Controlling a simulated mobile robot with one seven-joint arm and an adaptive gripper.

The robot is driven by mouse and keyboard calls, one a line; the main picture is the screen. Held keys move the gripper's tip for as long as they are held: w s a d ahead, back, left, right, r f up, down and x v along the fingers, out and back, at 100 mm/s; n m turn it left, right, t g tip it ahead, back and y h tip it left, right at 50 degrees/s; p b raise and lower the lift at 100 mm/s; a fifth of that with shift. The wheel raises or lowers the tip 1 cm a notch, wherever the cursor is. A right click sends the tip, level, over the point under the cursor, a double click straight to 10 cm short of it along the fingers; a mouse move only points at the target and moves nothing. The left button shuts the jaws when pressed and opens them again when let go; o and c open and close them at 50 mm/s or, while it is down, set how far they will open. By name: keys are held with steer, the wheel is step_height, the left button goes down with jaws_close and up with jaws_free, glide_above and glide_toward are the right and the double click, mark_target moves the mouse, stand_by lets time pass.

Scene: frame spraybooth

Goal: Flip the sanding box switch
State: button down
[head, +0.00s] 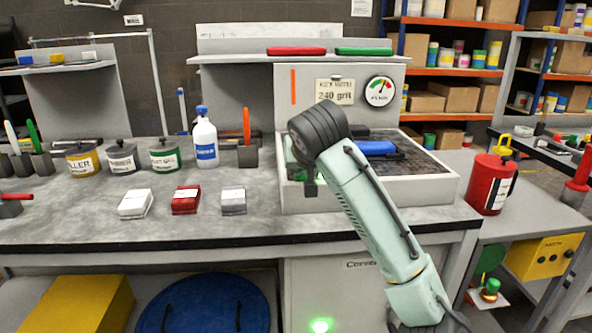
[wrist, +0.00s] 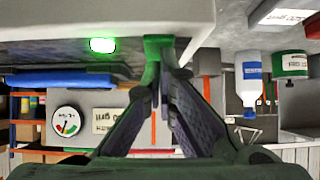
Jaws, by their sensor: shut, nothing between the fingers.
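The sanding box (head: 400,190) is a pale box with a dark grille top, standing on the bench right of centre in the head view. Its pale wall also fills the top left of the upside-down wrist view (wrist: 60,25). A bright green lit patch (wrist: 102,45) shows by the box's edge in the wrist view; I cannot tell if it is the switch. My gripper (wrist: 165,45) is shut and empty, its fingertips close to the box's edge, right of the green patch. In the head view my arm covers the box's front left part, and no switch shows clearly.
A blue block (head: 376,148) lies on the grille. A gauge panel (head: 300,85) stands behind. White, red and grey packs (head: 185,200) sit left on the bench, with a white bottle (head: 205,140) behind. A red can (head: 490,182) is at right. A green lamp (head: 320,325) glows on the cabinet below.

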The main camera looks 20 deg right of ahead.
steer(key=shift+d, duration=0.2)
steer(key=shift+w+r+p, duration=0.15)
steer(key=shift+w+p, duration=0.1)
steer(key=shift+p, duration=0.05)
steer(key=shift+w+d+r+p, duration=0.15)
steer(key=shift+w+p, duration=0.15)
steer(key=shift+w, duration=0.15)
